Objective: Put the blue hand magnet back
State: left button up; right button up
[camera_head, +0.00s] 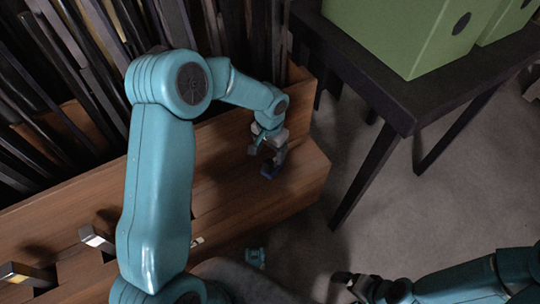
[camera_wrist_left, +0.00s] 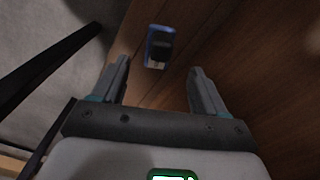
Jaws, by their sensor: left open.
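The blue hand magnet (camera_head: 268,172) lies on the wooden bench top near its right end in the head view. In the left wrist view the magnet (camera_wrist_left: 159,47) shows a blue body with a dark part and a pale end, a little beyond my fingertips. My left gripper (camera_head: 267,150) is open and empty, just above and behind the magnet. Its two fingers show apart in the left wrist view (camera_wrist_left: 158,78). My right gripper (camera_head: 352,282) is at the bottom right of the head view, away from the bench; its jaws are too dark to read.
The wooden bench (camera_head: 300,165) has slots at its left with metal-ended pieces (camera_head: 97,238) in them. Dark upright panels (camera_head: 60,80) stand behind it. A dark table (camera_head: 400,100) with green boxes (camera_head: 410,30) stands at the upper right. Grey floor lies between.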

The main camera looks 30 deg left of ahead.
pick_arm(q)
notch_tip(320, 180, up, 4)
jog(key=shift+f+p, duration=0.25)
jog(key=shift+p, duration=0.1)
dwell(0.4)
